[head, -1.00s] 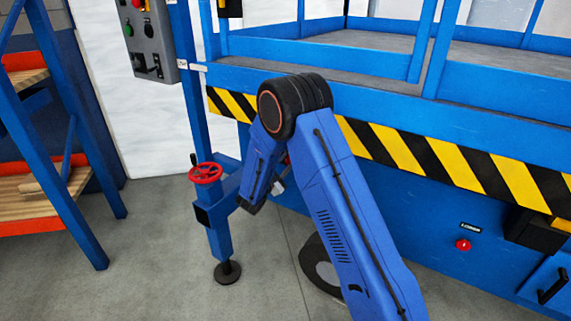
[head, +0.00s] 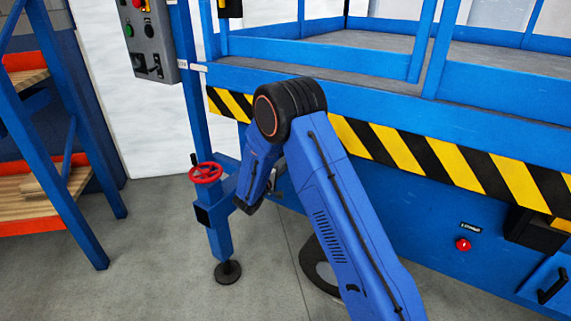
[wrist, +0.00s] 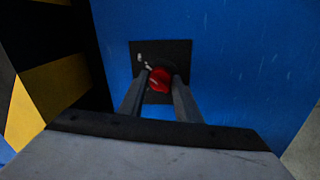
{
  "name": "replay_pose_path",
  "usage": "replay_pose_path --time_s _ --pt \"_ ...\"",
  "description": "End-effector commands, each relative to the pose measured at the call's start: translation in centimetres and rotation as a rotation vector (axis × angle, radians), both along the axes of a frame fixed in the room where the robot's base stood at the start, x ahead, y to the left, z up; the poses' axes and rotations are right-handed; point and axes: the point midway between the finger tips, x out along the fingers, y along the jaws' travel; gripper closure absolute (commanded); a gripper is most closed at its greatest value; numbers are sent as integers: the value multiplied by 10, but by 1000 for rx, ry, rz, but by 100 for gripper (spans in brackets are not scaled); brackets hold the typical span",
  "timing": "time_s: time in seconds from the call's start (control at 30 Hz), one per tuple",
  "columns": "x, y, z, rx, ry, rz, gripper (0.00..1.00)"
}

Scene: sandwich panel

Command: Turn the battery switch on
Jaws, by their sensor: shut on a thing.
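The battery switch is a red knob (wrist: 160,79) on a black square plate (wrist: 181,52) on the blue panel, seen in the wrist view. My gripper (wrist: 159,84) has one finger on each side of the red knob and is shut on it. The fingers cover the knob's sides and part of the plate. Small pale marks show on the plate, up and left of the knob, too small to read. In the head view my arm hides the switch and the fingertips.
A blue post with a red handwheel (head: 205,173) stands left of my arm. A shelf rack (head: 62,150) is at the far left. A red button (head: 462,244) is on the blue side panel at right. A grey control box (head: 152,45) hangs at upper left.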

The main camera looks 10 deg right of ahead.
Motion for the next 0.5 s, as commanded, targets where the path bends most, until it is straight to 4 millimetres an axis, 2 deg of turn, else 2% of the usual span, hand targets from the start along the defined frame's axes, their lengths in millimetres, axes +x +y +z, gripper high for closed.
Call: replay_pose_path --time_s 0.5 --pt "-1 1 -4 104 -95 1 92"
